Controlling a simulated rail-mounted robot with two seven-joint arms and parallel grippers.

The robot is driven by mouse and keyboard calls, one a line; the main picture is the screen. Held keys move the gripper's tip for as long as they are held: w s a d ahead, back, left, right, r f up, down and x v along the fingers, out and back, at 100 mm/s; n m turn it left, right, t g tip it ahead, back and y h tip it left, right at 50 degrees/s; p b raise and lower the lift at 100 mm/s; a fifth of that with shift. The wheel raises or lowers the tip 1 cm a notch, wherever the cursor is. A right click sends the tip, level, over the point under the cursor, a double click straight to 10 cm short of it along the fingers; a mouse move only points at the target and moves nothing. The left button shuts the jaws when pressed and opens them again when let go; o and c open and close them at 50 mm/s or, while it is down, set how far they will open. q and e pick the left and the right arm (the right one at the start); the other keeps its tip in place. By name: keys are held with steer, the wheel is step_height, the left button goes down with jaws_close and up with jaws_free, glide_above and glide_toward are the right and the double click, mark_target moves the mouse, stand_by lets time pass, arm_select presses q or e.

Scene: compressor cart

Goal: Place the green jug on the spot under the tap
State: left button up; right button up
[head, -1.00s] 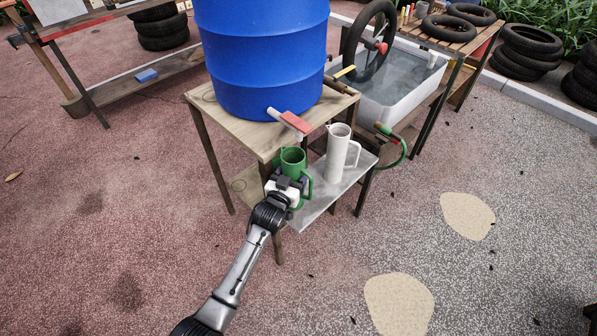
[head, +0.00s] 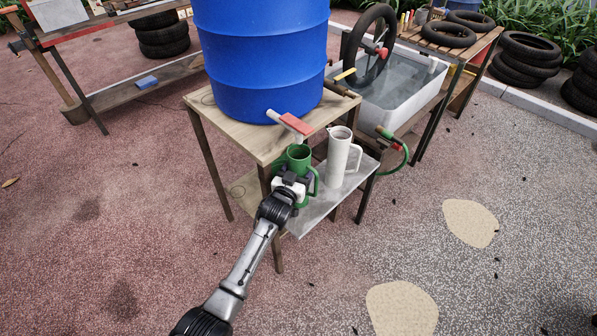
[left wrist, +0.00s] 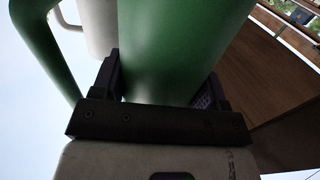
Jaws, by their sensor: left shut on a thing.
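The green jug (head: 299,158) is upright in my left gripper (head: 293,180), over the lower metal shelf (head: 322,206) beside the wooden stand. In the left wrist view the gripper (left wrist: 163,95) has its fingers on both sides of the green jug (left wrist: 180,45). The tap (head: 291,124), white with a red part, sticks out from the blue barrel's base just above the jug. The jug's base is hidden by my gripper, so I cannot tell whether it touches the shelf. The spot under the tap is not visible. My right gripper is not in view.
A white jug (head: 339,158) stands on the shelf just right of the green jug. The blue barrel (head: 262,60) sits on the wooden stand (head: 232,125). A green hose (head: 401,158) hangs at the right, near a water tub (head: 400,85). The front ground is clear.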

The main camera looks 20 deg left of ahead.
arm_select(q)
steer(key=shift+f, duration=0.2)
steer(key=o, duration=1)
steer(key=shift+r, duration=0.25)
steer(key=s+p, duration=0.4)
steer(key=s, duration=0.8)
steer(key=shift+a+p, duration=0.25)
steer(key=shift+p, duration=0.1)
